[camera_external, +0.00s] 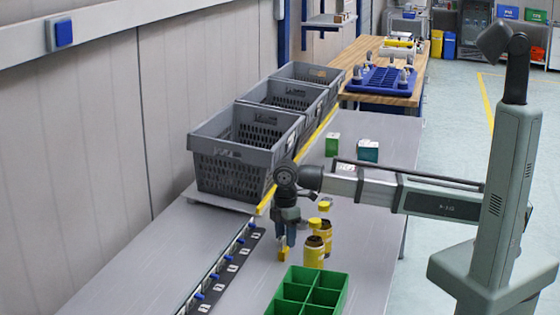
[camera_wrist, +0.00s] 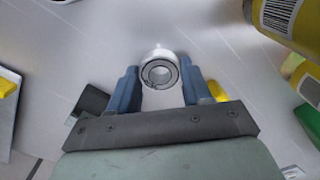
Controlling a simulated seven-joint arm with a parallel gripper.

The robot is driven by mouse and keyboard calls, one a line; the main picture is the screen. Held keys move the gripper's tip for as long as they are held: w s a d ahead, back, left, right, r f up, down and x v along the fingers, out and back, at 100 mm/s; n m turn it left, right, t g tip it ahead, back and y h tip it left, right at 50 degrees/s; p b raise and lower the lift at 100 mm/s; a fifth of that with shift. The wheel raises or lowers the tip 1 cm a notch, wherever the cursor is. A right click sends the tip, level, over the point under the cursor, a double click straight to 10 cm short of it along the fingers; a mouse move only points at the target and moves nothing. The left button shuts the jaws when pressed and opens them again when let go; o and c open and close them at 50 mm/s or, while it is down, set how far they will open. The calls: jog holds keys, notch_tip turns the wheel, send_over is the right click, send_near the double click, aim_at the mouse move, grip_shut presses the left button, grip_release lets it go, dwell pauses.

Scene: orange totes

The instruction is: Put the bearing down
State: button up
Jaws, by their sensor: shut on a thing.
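The bearing (camera_wrist: 159,70), a silver ring with a dark inner face, sits between the two blue fingertips of my gripper (camera_wrist: 160,82) in the wrist view. My gripper is shut on it, with its round face toward the camera. In the external view my gripper (camera_external: 287,236) points down over the grey table, left of the yellow cans. The bearing cannot be made out there. A small yellow item (camera_external: 284,254) shows at the fingertips. I cannot tell how high the bearing is above the table.
Yellow cans (camera_external: 314,253) stand just right of my gripper. A green divided box (camera_external: 282,307) is in front. A dark strip with blue parts (camera_external: 236,264) lies to the left. Grey crates (camera_external: 222,172) stand behind. A green carton (camera_external: 332,146) and a teal carton (camera_external: 368,151) stand farther back.

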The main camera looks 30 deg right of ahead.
jog(key=o, duration=1.1)
notch_tip(320, 180, up, 12)
jog(key=shift+o, duration=0.4)
jog(key=shift+r, duration=0.15)
